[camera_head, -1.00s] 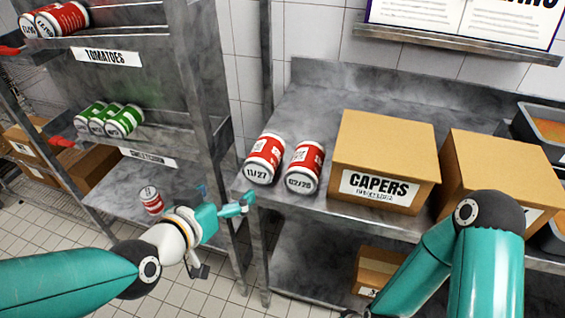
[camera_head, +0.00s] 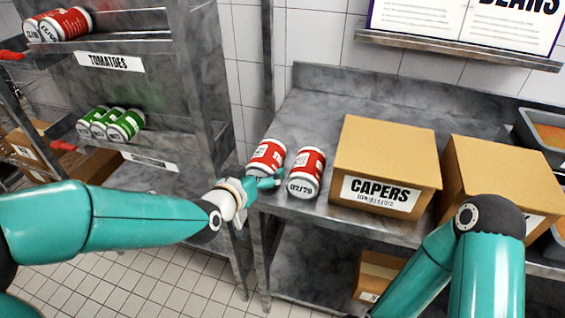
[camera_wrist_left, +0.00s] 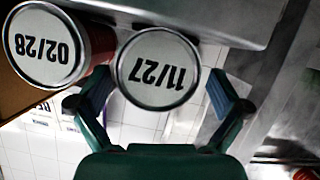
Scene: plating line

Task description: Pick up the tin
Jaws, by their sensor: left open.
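Two red and white tins lie on their sides near the left front corner of the steel table. The left tin (camera_head: 267,154) is dated 11/27, and the right tin (camera_head: 306,171) is dated 02/28. My left gripper (camera_head: 264,182) is open at the front of the 11/27 tin and hides its lid in the head view. In the left wrist view, my open fingers (camera_wrist_left: 159,108) stand on both sides of the 11/27 lid (camera_wrist_left: 158,70), apart from it. The 02/28 lid (camera_wrist_left: 48,46) is beside it. My right gripper is out of view.
A cardboard capers box (camera_head: 388,153) stands right of the tins, with another cardboard box (camera_head: 497,178) beyond it. The steel table (camera_head: 300,105) is bare behind the tins. A shelf rack at left holds green tins (camera_head: 111,123) and red tins (camera_head: 58,25).

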